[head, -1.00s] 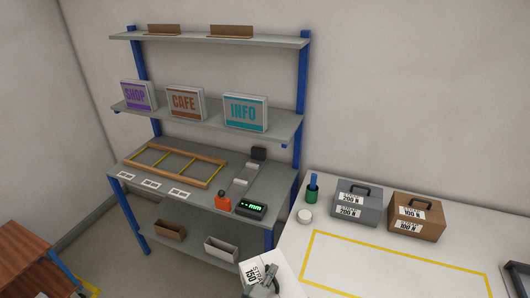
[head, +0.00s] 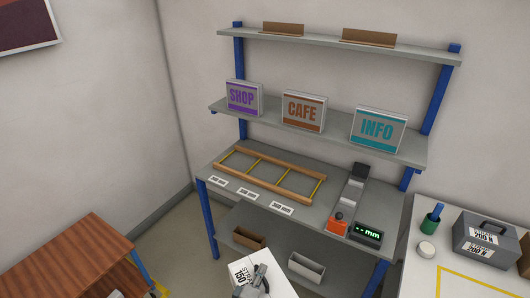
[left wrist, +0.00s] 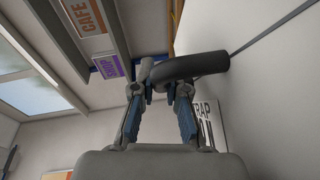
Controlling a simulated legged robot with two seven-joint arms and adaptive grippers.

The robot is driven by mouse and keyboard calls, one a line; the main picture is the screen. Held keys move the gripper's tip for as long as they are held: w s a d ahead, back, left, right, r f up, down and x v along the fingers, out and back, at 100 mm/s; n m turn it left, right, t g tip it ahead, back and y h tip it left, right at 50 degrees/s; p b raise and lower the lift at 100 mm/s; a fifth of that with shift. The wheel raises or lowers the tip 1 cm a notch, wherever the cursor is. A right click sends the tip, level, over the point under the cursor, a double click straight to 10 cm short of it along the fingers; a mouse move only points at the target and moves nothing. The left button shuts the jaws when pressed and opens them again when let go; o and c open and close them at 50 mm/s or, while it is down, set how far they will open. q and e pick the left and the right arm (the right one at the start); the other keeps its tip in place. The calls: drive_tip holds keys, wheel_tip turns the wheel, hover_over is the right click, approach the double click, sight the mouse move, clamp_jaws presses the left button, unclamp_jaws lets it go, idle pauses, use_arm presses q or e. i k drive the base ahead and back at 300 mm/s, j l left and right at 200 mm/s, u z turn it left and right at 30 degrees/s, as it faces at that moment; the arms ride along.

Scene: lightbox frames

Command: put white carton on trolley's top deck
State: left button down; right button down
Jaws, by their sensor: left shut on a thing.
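The white carton (head: 277,272) with a "STRAP 150" label is at the bottom middle of the head view. My left gripper (head: 253,284) is over its top. In the left wrist view my left gripper (left wrist: 160,92) is shut on the carton's dark handle (left wrist: 200,66), with the carton's white face (left wrist: 255,100) and label beside it. The trolley (head: 75,250) with a brown wood-grain top deck and blue posts stands at the lower left; the visible part of its deck is bare. The carton is right of the trolley, apart from it. My right gripper is not in view.
A grey workbench (head: 318,208) with blue posts and shelves stands behind, holding a wooden frame (head: 270,173) and a gauge (head: 366,233). A white table (head: 420,270) at right bears a grey case (head: 485,240). Open floor shows between trolley and bench.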

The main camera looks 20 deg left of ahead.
sight(84, 254)
drive_tip(key=j+u, duration=0.1)
drive_tip(key=j, duration=0.4)
drive_tip(key=i+j+u, duration=0.1)
drive_tip(key=j, duration=0.35)
drive_tip(key=i+j+u, duration=0.1)
drive_tip(key=j, duration=0.4)
drive_tip(key=i+j+u, duration=0.1)
drive_tip(key=j, duration=0.35)
drive_tip(key=i, duration=0.05)
